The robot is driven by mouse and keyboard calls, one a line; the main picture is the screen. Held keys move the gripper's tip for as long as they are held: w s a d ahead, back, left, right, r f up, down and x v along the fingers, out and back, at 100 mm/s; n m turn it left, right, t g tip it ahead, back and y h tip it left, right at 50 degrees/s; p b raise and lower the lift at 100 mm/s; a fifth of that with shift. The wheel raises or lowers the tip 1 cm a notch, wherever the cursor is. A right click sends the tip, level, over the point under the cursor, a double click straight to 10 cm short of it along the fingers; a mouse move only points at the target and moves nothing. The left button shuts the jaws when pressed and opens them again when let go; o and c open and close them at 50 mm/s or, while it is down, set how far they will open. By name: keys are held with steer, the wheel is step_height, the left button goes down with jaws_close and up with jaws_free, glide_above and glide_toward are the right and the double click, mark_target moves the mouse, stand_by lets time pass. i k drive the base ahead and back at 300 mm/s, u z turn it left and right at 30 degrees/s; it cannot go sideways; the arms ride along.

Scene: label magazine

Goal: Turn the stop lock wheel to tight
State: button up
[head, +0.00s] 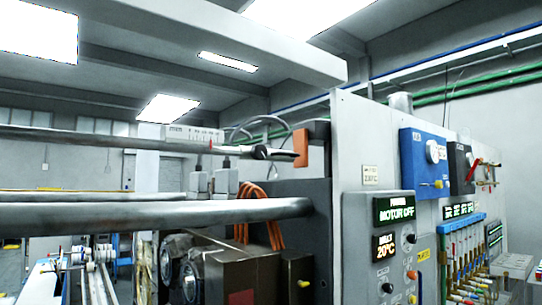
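A white scale plate (192,134) marked mm sits above a thin horizontal rod at the middle left. A small red pointer (210,147) stands at its right end. Just right of it, a dark and pale fitting (262,153) sits on the rod, near an orange block (302,146). I cannot tell whether this fitting is the stop lock wheel; no wheel is clearly readable as that, nor any tight marking. My gripper is not in view.
A thick grey bar (160,215) crosses the left half. A control panel (396,250) reads MOTOR OFF and 20 °C, with several knobs below. A blue box (424,163), a red-handled valve (474,168) and coloured tubes (462,250) are on the right. Orange cables hang at centre.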

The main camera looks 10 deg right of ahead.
mark_target(259, 151)
steer(key=u, duration=0.5)
steer(key=k, duration=1.25)
steer(key=z, duration=0.3)
steer(key=i, duration=1.85)
steer(key=u, duration=0.85)
